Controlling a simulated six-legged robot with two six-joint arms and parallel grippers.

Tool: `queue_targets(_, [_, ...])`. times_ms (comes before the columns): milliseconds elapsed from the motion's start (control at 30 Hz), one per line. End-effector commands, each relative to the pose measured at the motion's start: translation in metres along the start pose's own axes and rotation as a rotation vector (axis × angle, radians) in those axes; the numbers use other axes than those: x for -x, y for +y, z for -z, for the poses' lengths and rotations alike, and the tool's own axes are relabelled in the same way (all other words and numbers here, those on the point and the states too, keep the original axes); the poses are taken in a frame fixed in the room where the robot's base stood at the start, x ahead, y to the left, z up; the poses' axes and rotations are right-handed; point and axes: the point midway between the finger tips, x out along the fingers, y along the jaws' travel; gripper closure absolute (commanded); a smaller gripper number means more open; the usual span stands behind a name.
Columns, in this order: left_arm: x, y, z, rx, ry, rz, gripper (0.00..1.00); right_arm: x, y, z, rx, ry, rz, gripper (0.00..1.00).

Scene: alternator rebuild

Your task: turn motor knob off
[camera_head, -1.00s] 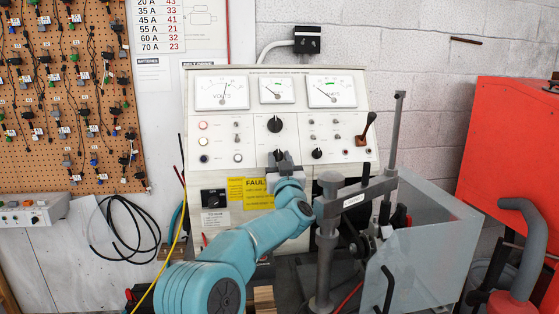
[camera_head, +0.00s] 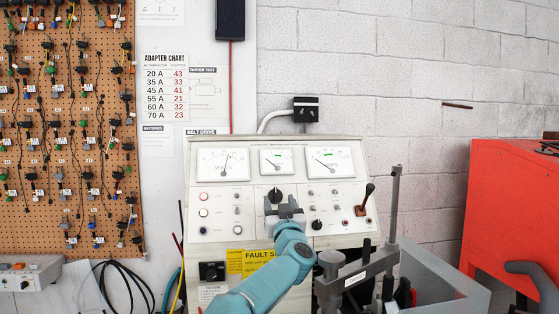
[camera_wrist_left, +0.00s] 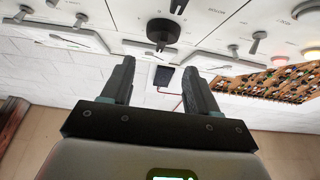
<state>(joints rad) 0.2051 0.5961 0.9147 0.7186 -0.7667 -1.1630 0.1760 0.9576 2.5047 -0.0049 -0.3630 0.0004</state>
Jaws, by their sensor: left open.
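The grey-white test panel (camera_head: 336,190) stands ahead, with meters across its top. A black knob (camera_head: 275,192) sits below the middle meter; my left gripper (camera_head: 285,207) is open just below and in front of it, partly covering it. In the left wrist view, a round black knob (camera_wrist_left: 163,33) with a pointer lies beyond the open, empty fingers (camera_wrist_left: 158,72), with a visible gap. I cannot read which is the motor knob. My right gripper is not in view.
A lever (camera_head: 364,199) sticks out at the panel's right. A grey clamp post (camera_head: 393,205) stands right of my left arm. Small toggles flank the knobs. A pegboard of connectors (camera_head: 62,170) is left, a red cabinet (camera_head: 510,205) right.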

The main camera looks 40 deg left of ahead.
Motion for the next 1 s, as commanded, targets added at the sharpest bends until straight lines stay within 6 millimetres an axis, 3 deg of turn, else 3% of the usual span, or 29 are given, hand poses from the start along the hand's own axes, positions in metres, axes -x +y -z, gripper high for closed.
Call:
queue_targets(33, [-0.007,0.000,0.021,0.003,0.003,0.001,0.41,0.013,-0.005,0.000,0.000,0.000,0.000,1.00])
queue_targets(200, [-0.023,0.001,0.066,0.001,0.003,0.000,0.41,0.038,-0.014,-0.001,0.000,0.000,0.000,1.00])
queue_targets(400, [-0.036,0.002,0.103,0.000,0.002,0.000,0.41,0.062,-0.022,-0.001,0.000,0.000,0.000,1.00])
queue_targets(600, [-0.040,0.002,0.115,-0.001,0.001,-0.001,0.41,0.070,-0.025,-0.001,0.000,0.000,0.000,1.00])
queue_targets(1000, [-0.040,0.002,0.115,-0.001,0.001,0.000,0.41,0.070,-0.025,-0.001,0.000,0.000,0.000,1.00])
